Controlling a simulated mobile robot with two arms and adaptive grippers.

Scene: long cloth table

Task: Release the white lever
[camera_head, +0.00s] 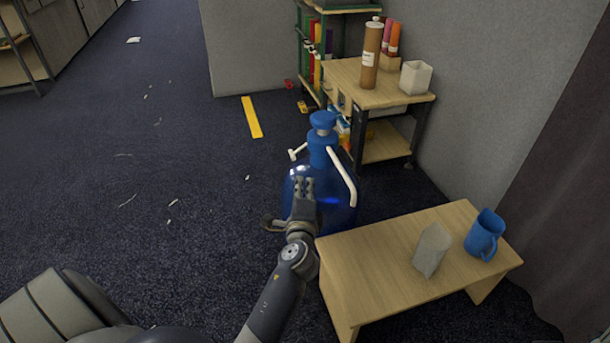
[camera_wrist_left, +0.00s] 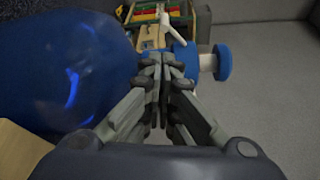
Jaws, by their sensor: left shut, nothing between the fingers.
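A large blue bottle (camera_head: 338,216) stands on the floor beside the low wooden table, with a blue neck and a blue cap (camera_head: 322,119). A short white T-shaped lever (camera_head: 298,152) sticks out left of its neck. A long white handle (camera_head: 342,176) slopes down on the right. My left gripper (camera_head: 304,186) is shut and empty, in front of the bottle's upper body and below the lever in the head view. In the left wrist view the lever (camera_wrist_left: 173,30) is just beyond my closed fingertips, with a gap visible. My right gripper is not in view.
A low wooden table (camera_head: 380,270) with a grey block (camera_head: 431,250) and a blue mug (camera_head: 484,234) stands at the right. A shelf unit (camera_head: 375,97) with a brown cylinder and white cup stands behind. The carpet at left is mostly clear.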

